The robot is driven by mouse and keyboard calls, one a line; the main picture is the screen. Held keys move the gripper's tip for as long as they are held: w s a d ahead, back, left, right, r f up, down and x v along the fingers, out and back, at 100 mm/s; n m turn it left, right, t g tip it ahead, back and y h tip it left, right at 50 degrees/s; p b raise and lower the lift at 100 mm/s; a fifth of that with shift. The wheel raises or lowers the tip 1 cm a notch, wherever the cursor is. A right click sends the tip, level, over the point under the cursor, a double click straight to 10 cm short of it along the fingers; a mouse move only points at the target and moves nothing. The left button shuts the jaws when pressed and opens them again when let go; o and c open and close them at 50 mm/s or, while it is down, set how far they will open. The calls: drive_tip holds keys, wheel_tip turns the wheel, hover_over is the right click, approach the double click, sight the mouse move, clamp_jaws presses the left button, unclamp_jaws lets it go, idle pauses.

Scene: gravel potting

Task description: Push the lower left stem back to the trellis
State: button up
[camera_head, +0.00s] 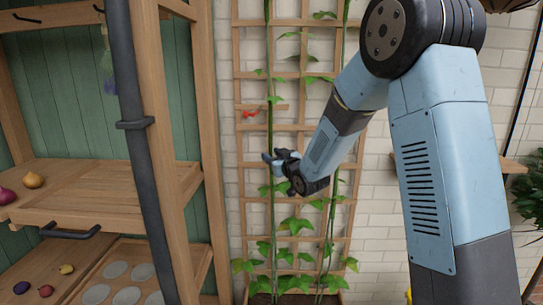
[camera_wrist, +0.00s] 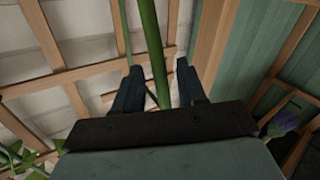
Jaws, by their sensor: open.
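The wooden trellis (camera_head: 240,180) stands against the white brick wall, with two green climbing stems in front of it. The left stem (camera_head: 270,95) runs up the trellis's left half, and my gripper (camera_head: 268,157) is at it, about mid-height. In the wrist view my gripper (camera_wrist: 158,68) is open. A thick green stem (camera_wrist: 153,40) passes between its two dark fingers as seen there; I cannot tell whether it touches either one. Trellis slats (camera_wrist: 90,70) show behind it. The gap between stem and trellis is hard to judge.
A red clip (camera_head: 249,114) sits by a slat left of the stem. A wooden shelf unit (camera_head: 205,130) with onions (camera_head: 33,180) is at the left. Leafy growth (camera_head: 295,225) fills the trellis's lower part.

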drive_tip(key=shift+x, duration=0.85)
clamp_jaws()
